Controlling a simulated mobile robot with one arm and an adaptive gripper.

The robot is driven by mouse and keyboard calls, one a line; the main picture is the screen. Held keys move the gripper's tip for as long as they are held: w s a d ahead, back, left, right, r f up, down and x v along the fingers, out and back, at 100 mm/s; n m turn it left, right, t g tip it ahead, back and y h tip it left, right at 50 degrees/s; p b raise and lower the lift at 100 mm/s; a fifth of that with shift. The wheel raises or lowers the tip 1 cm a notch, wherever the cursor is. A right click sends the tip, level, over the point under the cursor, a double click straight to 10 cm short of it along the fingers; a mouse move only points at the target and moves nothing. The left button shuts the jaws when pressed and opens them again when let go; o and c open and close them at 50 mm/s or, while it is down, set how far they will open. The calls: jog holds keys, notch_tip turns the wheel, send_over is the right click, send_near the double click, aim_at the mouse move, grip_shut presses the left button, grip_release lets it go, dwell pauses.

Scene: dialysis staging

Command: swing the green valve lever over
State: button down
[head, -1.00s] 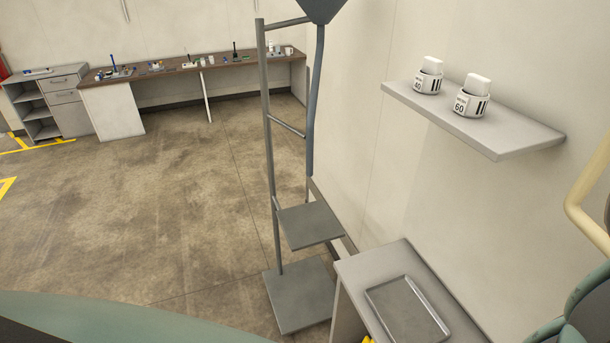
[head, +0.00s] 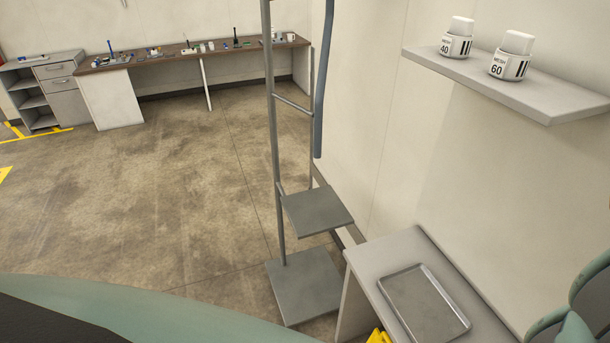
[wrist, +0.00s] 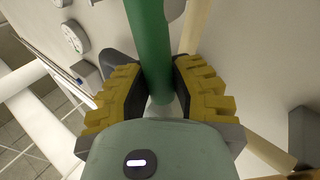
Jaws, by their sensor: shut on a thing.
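The green valve lever (wrist: 150,40) runs down from the top edge of the wrist view as a thick green bar. My gripper (wrist: 160,92) has its dark-padded yellow fingers on either side of the lever and is shut on it. The valve body that the lever turns on cannot be made out. In the head view the lever does not show.
A wall gauge (wrist: 74,37) and pale pipes (wrist: 195,25) are near the gripper. The head view shows a wall shelf (head: 480,78) with two labelled jars, a metal tray (head: 424,303) on a cabinet, a pole stand (head: 270,120), and open floor (head: 150,210) at left.

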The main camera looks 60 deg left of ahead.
jog(key=a+f+n+t+y+b, duration=0.2)
jog(key=n+t+y+b, duration=0.2)
jog(key=n+b, duration=0.6)
jog(key=w+a+f+n+t+y+b, duration=0.1)
jog(key=a+f+n+t+y+b, duration=0.1)
jog(key=n+t+b, duration=0.4)
jog(key=f+n+y+b, duration=0.1)
jog(key=n+b, duration=0.4)
jog(key=b, duration=0.9)
jog(key=shift+f+y, duration=0.3)
jog(key=shift+y, duration=0.3)
jog(key=shift+d+n, duration=0.1)
jog(key=shift+n, duration=0.4)
jog(key=c, duration=0.8)
grip_release()
jog(key=shift+o, duration=0.2)
